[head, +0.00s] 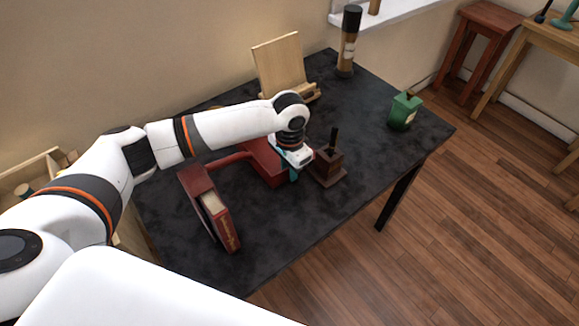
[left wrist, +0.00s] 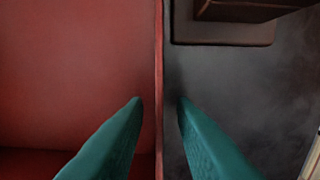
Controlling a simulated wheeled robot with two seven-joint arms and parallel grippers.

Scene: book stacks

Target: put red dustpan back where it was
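The red dustpan (head: 262,165) lies on the dark tabletop, its handle pointing left towards a red book. My left gripper (head: 294,175) is over the dustpan's right edge, pointing down. In the left wrist view the dustpan (left wrist: 75,70) fills the left half, and its thin side wall runs up the middle. The teal fingers of the left gripper (left wrist: 160,102) are apart, one on each side of that wall, with gaps showing between them and it. The arm hides part of the dustpan in the head view. My right gripper is not in view.
A wooden stand (head: 278,62), a tall bottle (head: 347,45) and a green container (head: 404,112) are farther off. The table's front right is clear.

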